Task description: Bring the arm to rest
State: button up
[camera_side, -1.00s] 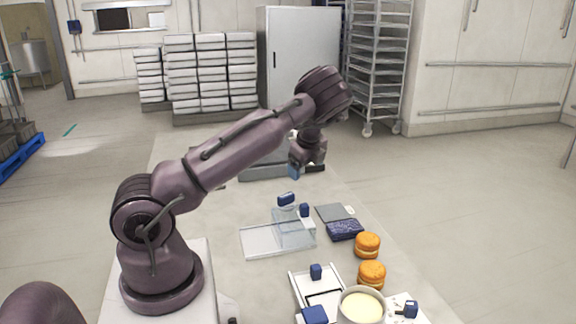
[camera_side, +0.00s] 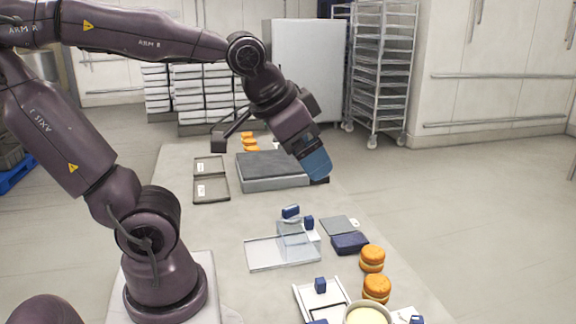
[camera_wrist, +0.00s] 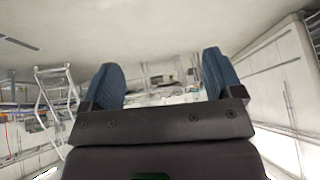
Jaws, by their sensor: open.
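My gripper (camera_side: 316,172) hangs in the air above the far right part of the table, in front of the grey box, at the end of my bent, raised arm. Its blue fingers point down and to the right in the side view. In the wrist view my gripper (camera_wrist: 162,82) shows two blue fingers wide apart with nothing between them. Beyond them that view shows the room, tilted, with a rack (camera_wrist: 55,95) at the left.
Below my gripper stand a clear box (camera_side: 297,240), a dark blue folded cloth (camera_side: 350,243) and a grey pad (camera_side: 338,224). Two orange filled rounds (camera_side: 372,258) and a bowl of cream (camera_side: 368,315) are nearer. A grey box (camera_side: 270,180) and black trays (camera_side: 211,188) lie farther back.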

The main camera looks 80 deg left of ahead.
jog(key=shift+g+h, duration=0.3)
jog(key=shift+h, duration=0.4)
jog(key=s+d, duration=0.3)
jog(key=shift+s+d+f, duration=0.35)
jog(key=shift+f, duration=0.05)
